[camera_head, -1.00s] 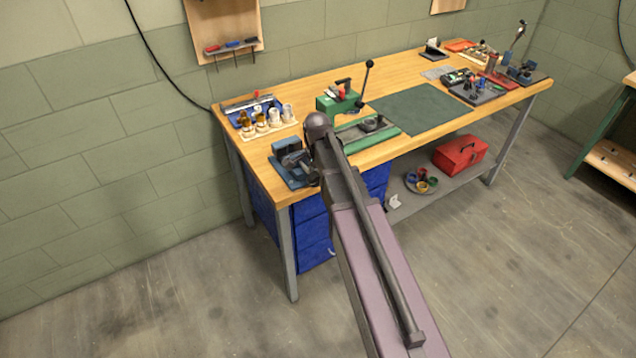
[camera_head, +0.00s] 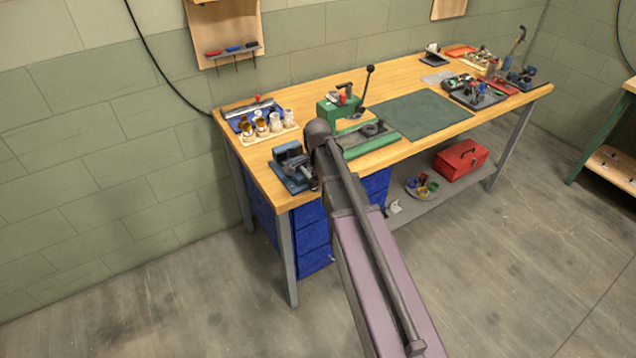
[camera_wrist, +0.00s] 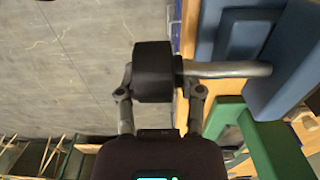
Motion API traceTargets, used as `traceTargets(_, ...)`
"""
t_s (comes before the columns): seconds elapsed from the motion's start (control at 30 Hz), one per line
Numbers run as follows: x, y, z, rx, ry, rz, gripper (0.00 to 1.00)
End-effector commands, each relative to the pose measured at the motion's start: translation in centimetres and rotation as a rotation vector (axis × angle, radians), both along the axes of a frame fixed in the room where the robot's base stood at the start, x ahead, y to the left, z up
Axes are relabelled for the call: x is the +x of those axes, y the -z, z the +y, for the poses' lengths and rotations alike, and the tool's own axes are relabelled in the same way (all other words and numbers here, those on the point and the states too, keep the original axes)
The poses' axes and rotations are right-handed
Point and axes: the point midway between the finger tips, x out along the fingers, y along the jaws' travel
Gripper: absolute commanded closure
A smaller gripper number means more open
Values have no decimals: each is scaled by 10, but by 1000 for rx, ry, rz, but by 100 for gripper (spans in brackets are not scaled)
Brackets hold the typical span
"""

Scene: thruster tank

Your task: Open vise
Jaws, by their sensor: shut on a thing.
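The blue vise (camera_head: 290,166) sits at the left front corner of the wooden bench in the head view. In the wrist view its blue body (camera_wrist: 285,65) fills the upper right, and a bare metal rod (camera_wrist: 230,70) runs from it to the left. My gripper (camera_wrist: 155,72) is shut at the left end of this rod, on the vise handle; a dark block there covers most of the contact. In the head view my arm hides most of the gripper. The gap between the vise jaws cannot be judged clearly.
A green machine with a lever (camera_head: 342,108) and a green rail (camera_head: 372,146) stand right of the vise. A tray of small cups (camera_head: 268,124) lies behind it. A green mat (camera_head: 420,112) leaves clear bench space. Blue drawers (camera_head: 312,238) are below.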

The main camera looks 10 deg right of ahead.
Motion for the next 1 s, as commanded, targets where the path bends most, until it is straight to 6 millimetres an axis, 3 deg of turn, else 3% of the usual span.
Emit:
traceTargets(0.47,-7,2,0,-149,1,-37,99)
traceTargets(1.0,-8,2,3,-567,0,-174,99)
